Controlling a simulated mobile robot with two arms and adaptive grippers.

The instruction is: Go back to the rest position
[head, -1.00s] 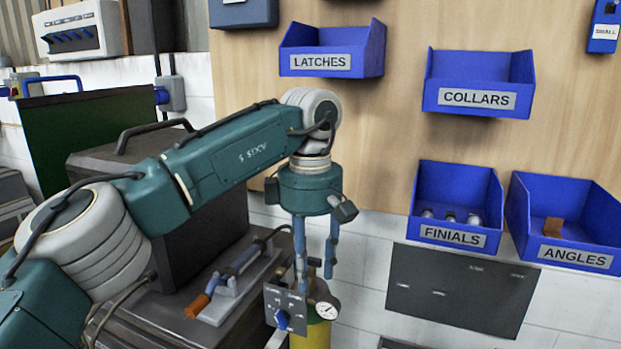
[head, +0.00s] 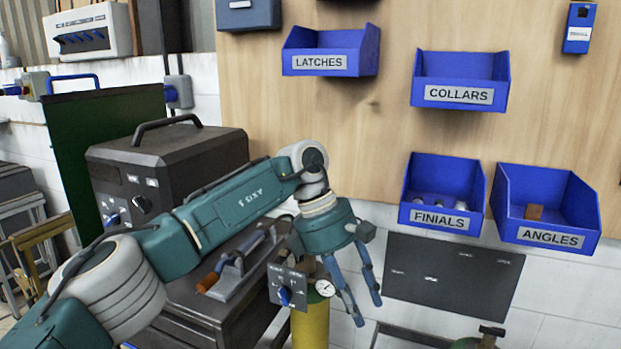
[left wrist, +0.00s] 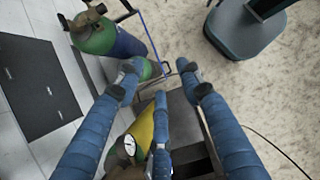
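My left gripper (head: 367,312) hangs fingers down in the head view, in front of the wall below the finials bin (head: 442,195). Its blue fingers are spread and nothing is between them. In the left wrist view the left gripper (left wrist: 160,75) shows its three fingers apart, above the floor and the gas cylinders. My left arm reaches in from the lower left, bent at the elbow. My right gripper is in neither view.
A yellow cylinder (head: 310,328) with a gauge and switch panel stands close to the left gripper. A dark welder box (head: 165,170) and a torch on a cart are behind the arm. Blue bins for latches (head: 330,50), collars (head: 460,80) and angles (head: 545,208) hang on the wooden panel.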

